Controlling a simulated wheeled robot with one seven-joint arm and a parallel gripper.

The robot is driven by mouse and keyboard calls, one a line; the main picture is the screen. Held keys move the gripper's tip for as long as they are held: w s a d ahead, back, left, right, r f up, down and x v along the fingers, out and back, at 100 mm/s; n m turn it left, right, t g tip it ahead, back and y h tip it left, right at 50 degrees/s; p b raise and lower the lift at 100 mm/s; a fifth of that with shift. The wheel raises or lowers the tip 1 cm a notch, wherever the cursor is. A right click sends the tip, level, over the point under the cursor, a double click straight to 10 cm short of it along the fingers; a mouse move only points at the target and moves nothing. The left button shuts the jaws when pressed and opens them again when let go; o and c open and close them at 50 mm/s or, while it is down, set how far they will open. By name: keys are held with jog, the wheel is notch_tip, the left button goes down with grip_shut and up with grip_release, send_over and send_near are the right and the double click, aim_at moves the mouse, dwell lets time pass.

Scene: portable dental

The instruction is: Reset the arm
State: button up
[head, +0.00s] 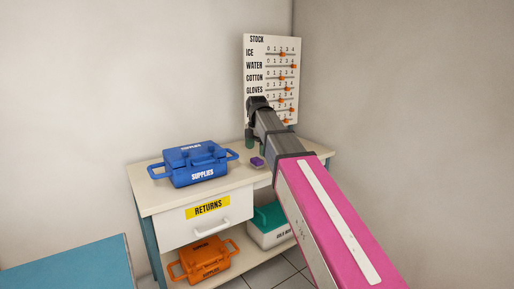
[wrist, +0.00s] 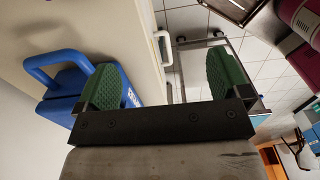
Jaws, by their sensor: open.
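My arm reaches from the lower right of the head view toward the cabinet and the stock board (head: 270,50), covering part of the board. My gripper (wrist: 163,75) shows in the wrist view with its two green fingers wide apart and nothing between them. In the head view its green fingers (head: 250,139) show small below the arm's dark end, over the back of the cabinet top. The blue supplies case (head: 198,168) stands closed on the cabinet, left of my gripper. In the wrist view the case (wrist: 62,95) lies behind the left finger.
The cabinet (head: 150,203) has a shut returns drawer (head: 188,222). A small purple item (head: 257,162) lies on its top. An orange case (head: 205,260) and a teal-lidded box (head: 268,218) stand on the lower shelf. A blue surface (head: 70,268) is at lower left. Walls close the corner.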

jog(key=s+d+f+m, duration=0.6)
jog(key=f+m, duration=0.2)
jog(key=f, duration=0.4)
jog(key=s+d+f+m, duration=0.6)
jog(key=f+m, duration=0.2)
jog(key=f, duration=0.5)
jog(key=s+d+f+m, duration=0.7)
jog(key=f+m, duration=0.1)
jog(key=f, duration=0.4)
jog(key=shift+f, duration=0.25)
